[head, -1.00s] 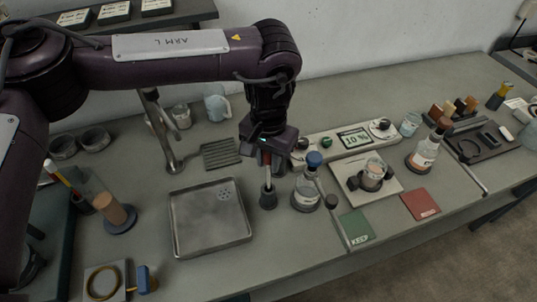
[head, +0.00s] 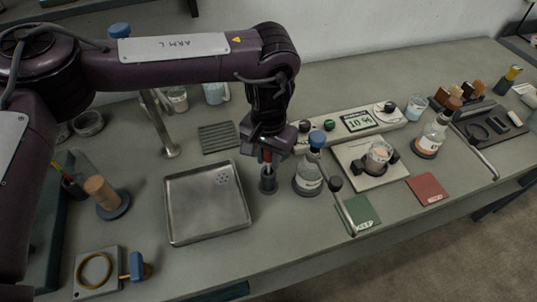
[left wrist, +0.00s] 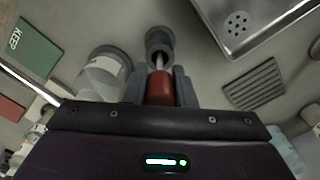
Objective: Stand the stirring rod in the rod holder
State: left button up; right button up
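The stirring rod (left wrist: 160,90) has a red grip and a thin pale shaft. My left gripper (head: 267,155) is shut on the red grip, with a finger on each side of it in the left wrist view. The rod holder (head: 268,183) is a small dark cylinder on the bench, directly below the gripper. It also shows in the left wrist view (left wrist: 159,40). The shaft runs down to the holder's mouth, and its lower end is hidden there. The rod looks close to upright. My right gripper is not in view.
A blue-stoppered bottle (head: 309,175) stands close right of the holder. A metal tray (head: 205,205) lies close on the left. A ribbed rack (head: 218,137) lies behind. A bent metal rod with a dark knob (head: 336,184) is farther right, beside a green card (head: 360,214).

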pick_arm(q)
jog(key=o, duration=0.5)
notch_tip(320, 180, up, 8)
jog(key=shift+f+b, duration=0.1)
jog(key=shift+b, duration=0.45)
